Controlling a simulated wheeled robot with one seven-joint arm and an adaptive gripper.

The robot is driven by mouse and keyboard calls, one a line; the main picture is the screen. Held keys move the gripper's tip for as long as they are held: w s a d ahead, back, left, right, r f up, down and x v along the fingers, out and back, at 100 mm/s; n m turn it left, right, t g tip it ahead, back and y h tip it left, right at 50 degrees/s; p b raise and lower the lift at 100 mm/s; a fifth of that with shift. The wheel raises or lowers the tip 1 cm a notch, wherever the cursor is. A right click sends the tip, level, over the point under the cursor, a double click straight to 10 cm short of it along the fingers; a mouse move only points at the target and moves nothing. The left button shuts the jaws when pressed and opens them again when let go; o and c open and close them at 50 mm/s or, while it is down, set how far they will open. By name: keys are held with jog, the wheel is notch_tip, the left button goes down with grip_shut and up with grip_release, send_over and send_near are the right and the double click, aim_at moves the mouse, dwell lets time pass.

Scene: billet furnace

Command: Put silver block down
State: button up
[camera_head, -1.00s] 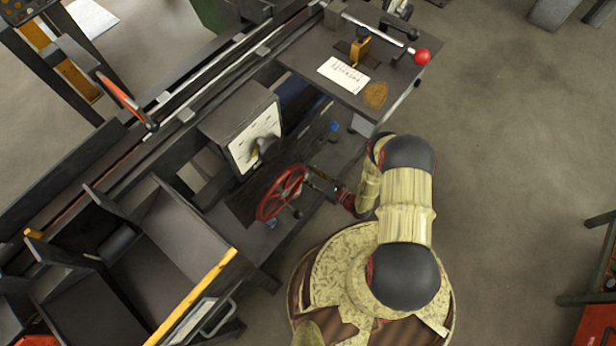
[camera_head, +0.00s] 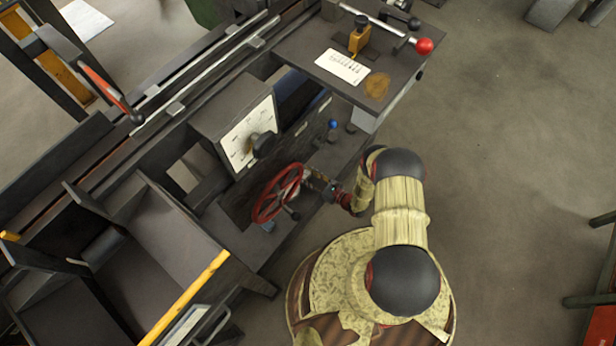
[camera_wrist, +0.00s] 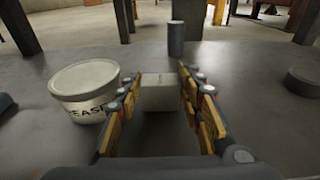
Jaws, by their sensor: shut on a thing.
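The silver block (camera_wrist: 158,97) shows pale in the wrist view, between the two fingers of my gripper (camera_wrist: 160,84). My gripper is shut on it. The block looks upright, above or on a grey flat surface (camera_wrist: 235,70); I cannot tell if it touches. In the head view my gripper and the block do not show clearly; my arm reaches left toward the red handwheel (camera_head: 277,193).
A white grease tub (camera_wrist: 84,88) stands close left of my gripper. A dark cylinder (camera_wrist: 176,38) stands behind the block. A dark round piece (camera_wrist: 304,80) lies at right. In the head view, a dial panel (camera_head: 247,137) stands beyond the handwheel.

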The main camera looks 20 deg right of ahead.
jog(key=shift+f, duration=0.1)
jog(key=o, duration=1.4)
jog(key=shift+c, duration=0.2)
jog(key=shift+o, duration=0.2)
jog(key=p+v, duration=0.3)
jog(key=v, duration=0.9)
